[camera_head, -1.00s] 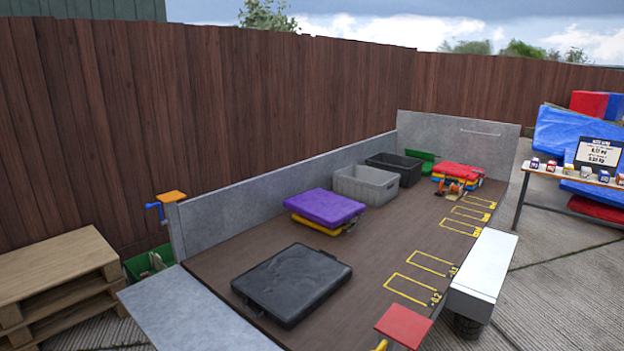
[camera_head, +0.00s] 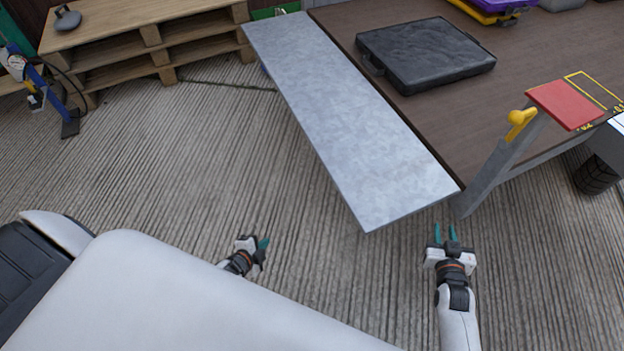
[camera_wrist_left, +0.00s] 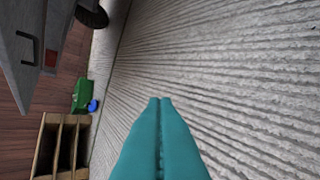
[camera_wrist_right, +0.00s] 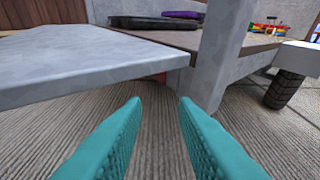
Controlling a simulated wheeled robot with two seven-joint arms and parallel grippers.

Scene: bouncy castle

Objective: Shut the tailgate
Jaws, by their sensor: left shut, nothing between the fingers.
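The tailgate (camera_head: 345,120) is a grey metal panel folded down flat, level with the brown trailer bed (camera_head: 430,100). In the right wrist view the tailgate (camera_wrist_right: 90,60) spans the left, with a grey corner post (camera_wrist_right: 222,50) to its right. My right gripper (camera_head: 446,232) is open and empty, just past the tailgate's near right corner; its teal fingers (camera_wrist_right: 160,105) point at the gap beside the post. My left gripper (camera_head: 264,243) is shut and empty over the concrete, apart from the tailgate. Its closed fingers show in the left wrist view (camera_wrist_left: 160,135).
A black case (camera_head: 425,55) lies on the bed near the tailgate. Wooden pallets (camera_head: 150,40) stand at the upper left. The concrete between is clear.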

